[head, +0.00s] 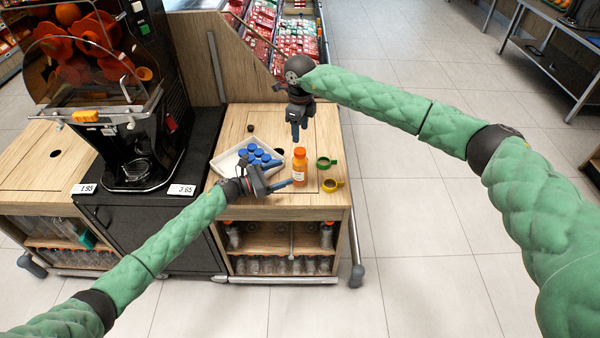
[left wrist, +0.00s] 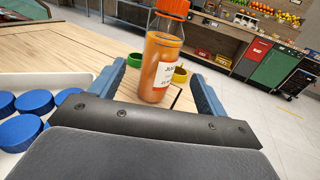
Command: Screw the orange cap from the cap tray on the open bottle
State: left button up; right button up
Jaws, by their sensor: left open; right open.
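An orange juice bottle (head: 299,170) with a white label stands upright on the wooden counter. An orange cap (head: 299,152) sits on its top; I cannot tell how tightly. The white cap tray (head: 222,165) to its left holds several blue caps (head: 259,156); I see no orange cap in it. My left gripper (head: 289,183) is open, low by the bottle. In the left wrist view the bottle (left wrist: 160,62) appears between its fingers, with no clear contact. My right gripper (head: 295,131) is open, pointing down above and behind the bottle.
A green ring (head: 326,162) and a yellow ring (head: 332,185) lie right of the bottle. The juicer machine (head: 140,130) stands at the left. A raised wooden panel (head: 205,60) is behind the counter. Empty bottles (head: 285,265) fill the shelf below.

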aim_at(300, 167)
pick_arm(q)
jog(key=shift+d, duration=0.1)
jog(key=shift+x, duration=3.8)
pick_arm(e)
jog(key=shift+a, duration=0.1)
